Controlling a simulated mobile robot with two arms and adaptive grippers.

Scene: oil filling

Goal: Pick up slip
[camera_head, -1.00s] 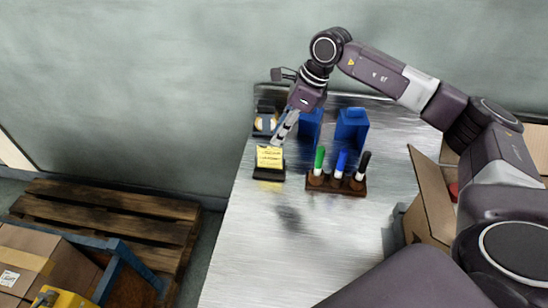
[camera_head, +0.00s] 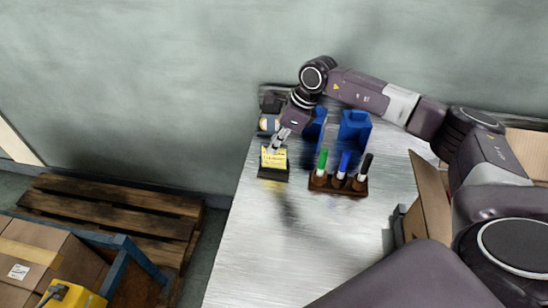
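The yellow slip (camera_head: 274,158) lies on a small black holder (camera_head: 272,175) on the metal table, left of the marker stand. My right gripper (camera_head: 276,146) points down at the slip's upper edge, with its fingertips at or just above it. The fingers look close together, but they are too small to tell whether they are open or shut, or whether they touch the slip. My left gripper is not in view.
A brown stand (camera_head: 338,184) with green, blue and black markers is right of the slip. A blue container (camera_head: 353,131) stands behind it. An open cardboard box (camera_head: 430,200) is at the right. The table's front (camera_head: 290,250) is clear.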

